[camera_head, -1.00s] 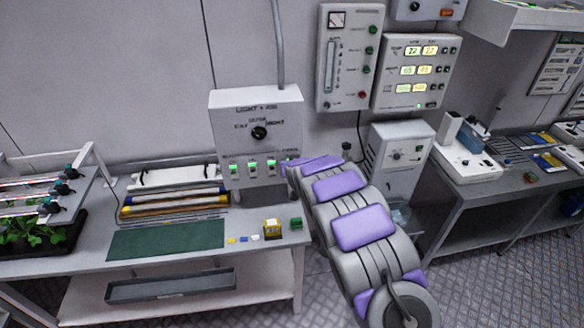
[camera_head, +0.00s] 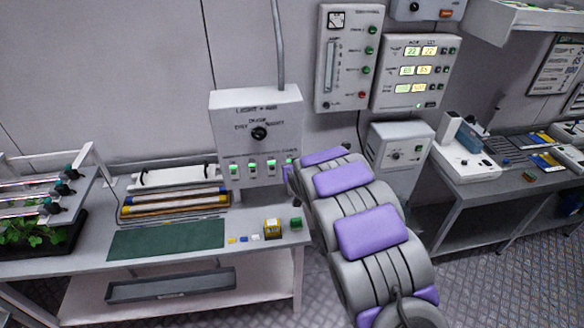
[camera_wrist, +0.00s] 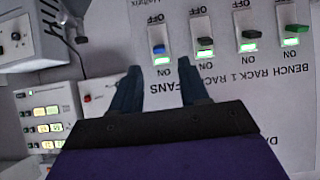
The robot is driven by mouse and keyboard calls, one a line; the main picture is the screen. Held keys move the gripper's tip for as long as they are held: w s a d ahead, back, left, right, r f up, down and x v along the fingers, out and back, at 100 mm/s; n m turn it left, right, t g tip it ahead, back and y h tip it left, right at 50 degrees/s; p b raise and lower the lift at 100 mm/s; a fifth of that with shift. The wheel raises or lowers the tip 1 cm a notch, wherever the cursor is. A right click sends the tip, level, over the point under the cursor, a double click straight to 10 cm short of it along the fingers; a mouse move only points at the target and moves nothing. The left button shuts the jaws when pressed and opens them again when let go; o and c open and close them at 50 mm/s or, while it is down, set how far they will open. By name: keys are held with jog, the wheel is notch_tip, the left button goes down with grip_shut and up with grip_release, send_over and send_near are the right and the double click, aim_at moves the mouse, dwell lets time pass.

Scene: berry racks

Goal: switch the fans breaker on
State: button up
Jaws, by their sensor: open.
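The light box (camera_head: 255,110) on the wall has a row of breakers along its lower face. The wrist view shows it upside down. The fans breaker (camera_wrist: 158,48) is the leftmost there, with a blue lever. The lever sits at the ON end, and the green light beside it is lit. In the head view the fans breaker (camera_head: 289,163) is the rightmost, beside my arm. My gripper (camera_wrist: 158,67) is open and empty, with its fingertips just short of the breaker, one to each side. My arm mostly hides it in the head view.
Three other breakers, such as the dark one beside it (camera_wrist: 205,42), also have lit green lights. A control panel (camera_head: 415,72) and a white unit (camera_head: 400,150) are to the right. The bench (camera_head: 60,265) below holds a green mat (camera_head: 165,240) and small blocks.

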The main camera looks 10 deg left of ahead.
jog(key=v, duration=1.1)
jog(key=shift+s, duration=0.1)
jog(key=s+d+m+g+h+b, duration=0.25)
jog(key=s+d+g+b, duration=0.25)
jog(key=s+d, duration=1.15)
jog(key=s+d+f+g+b, duration=0.1)
jog(key=s+g+b, duration=0.1)
jog(key=s, duration=1.4)
jog(key=s+d+f+g+b, duration=0.1)
jog(key=s+g, duration=0.4)
jog(key=s, duration=1.1)
jog(key=shift+s+d+f+m+b, duration=0.3)
jog(key=shift+f+b, duration=0.35)
jog(key=shift+b, duration=0.4)
jog(key=shift+h, duration=0.25)
